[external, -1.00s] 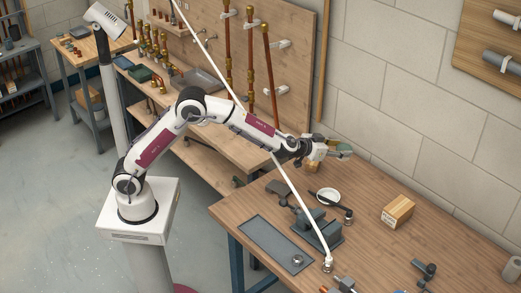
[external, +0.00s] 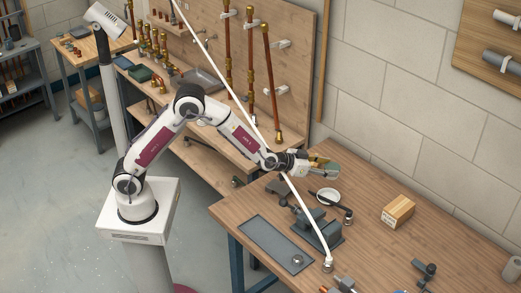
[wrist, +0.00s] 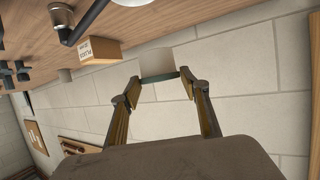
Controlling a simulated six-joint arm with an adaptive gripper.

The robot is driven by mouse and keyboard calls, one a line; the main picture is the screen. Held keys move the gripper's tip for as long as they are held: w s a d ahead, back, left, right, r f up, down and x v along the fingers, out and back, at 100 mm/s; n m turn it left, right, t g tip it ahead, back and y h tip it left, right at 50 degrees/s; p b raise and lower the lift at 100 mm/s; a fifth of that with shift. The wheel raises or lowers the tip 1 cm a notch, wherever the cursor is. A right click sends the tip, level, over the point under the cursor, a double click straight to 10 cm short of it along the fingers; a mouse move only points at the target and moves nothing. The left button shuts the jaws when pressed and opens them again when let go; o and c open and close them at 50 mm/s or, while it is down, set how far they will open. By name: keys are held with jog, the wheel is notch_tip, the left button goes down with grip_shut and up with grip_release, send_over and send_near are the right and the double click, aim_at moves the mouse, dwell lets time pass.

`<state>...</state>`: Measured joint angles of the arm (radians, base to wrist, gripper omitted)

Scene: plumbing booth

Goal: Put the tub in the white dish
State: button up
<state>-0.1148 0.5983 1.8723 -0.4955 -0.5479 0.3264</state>
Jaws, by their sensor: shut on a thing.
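My gripper (external: 317,163) is shut on the tub (external: 329,172), a small greenish-grey thing in the external view. In the wrist view the tub (wrist: 157,63) looks pale with a dark teal edge. It sits between the two fingertips (wrist: 160,85). The white dish (external: 328,196) is a shallow round bowl on the wooden workbench. The tub is held in the air, apart from the dish, and appears above it in the external view. In the wrist view only a sliver of the dish (wrist: 131,2) shows at the top edge.
A grey vise (external: 318,230) stands in front, with a white slanted pole (external: 306,208) close to my gripper. A cardboard box (external: 398,211) stands to the right. Bare bench top lies between.

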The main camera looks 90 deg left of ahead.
jog(key=shift+s+d+f, duration=0.1)
jog(key=shift+d+f, duration=0.25)
jog(key=shift+d, duration=0.15)
jog(key=shift+f, duration=0.1)
send_over(323, 199)
jog(key=shift+d+f, duration=0.1)
jog(key=shift+f, duration=2.95)
jog(key=shift+f, duration=1.9)
jog(key=shift+f, duration=0.15)
